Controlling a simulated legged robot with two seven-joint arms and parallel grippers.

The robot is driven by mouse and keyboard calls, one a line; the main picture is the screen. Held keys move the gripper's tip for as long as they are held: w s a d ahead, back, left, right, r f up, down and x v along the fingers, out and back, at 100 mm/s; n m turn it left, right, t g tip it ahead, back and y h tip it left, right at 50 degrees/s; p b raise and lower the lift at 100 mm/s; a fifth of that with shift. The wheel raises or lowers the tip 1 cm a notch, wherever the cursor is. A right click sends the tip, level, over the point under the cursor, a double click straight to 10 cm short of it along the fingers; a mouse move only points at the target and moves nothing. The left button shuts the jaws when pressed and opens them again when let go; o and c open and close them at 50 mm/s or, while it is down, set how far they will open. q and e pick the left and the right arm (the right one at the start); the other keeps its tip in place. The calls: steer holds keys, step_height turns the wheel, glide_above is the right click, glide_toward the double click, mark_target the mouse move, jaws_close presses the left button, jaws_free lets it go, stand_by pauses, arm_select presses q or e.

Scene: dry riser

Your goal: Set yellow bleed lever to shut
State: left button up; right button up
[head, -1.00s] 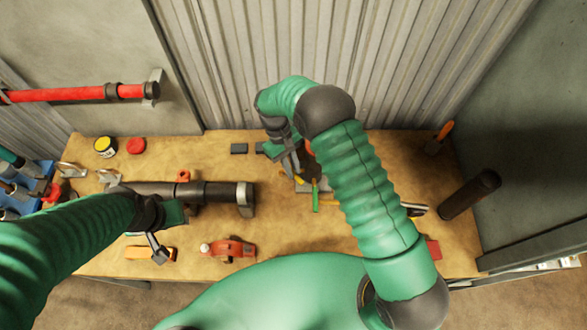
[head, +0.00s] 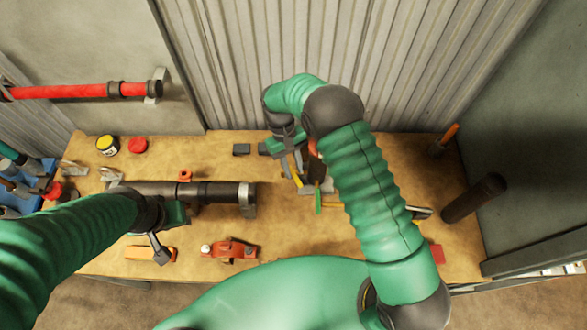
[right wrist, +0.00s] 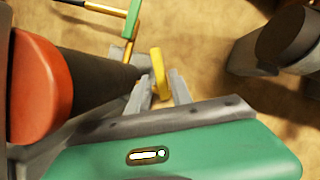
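The yellow bleed lever (right wrist: 158,72) stands up between the fingertips of my right gripper (right wrist: 158,92) in the right wrist view, with gaps visible on both sides. In the head view the lever (head: 297,181) is a small yellow bar just below my right gripper (head: 292,170), whose two fingers are apart. A dark cylinder with an orange-red end (right wrist: 38,88) is close on the left in the wrist view; my arm partly hides it in the head view. My left gripper (head: 160,250) is low over the left bench; its finger gap is unclear.
A green-handled bar (head: 318,203) is close to the lever. A dark pipe (head: 215,194) lies across the left bench, with a red tool (head: 230,250) in front. A dark upright cylinder (head: 474,198) stands at right. The bench (head: 285,230) has clear room centrally.

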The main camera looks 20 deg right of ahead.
steer(key=shift+o, duration=0.7)
steer(key=shift+f, duration=0.15)
steer(key=shift+s, duration=0.1)
steer(key=b+v, duration=0.3)
steer(key=v, duration=1.3)
steer(key=shift+w+a+r, duration=0.15)
steer(key=shift+w+r, duration=0.15)
steer(key=shift+w, duration=0.05)
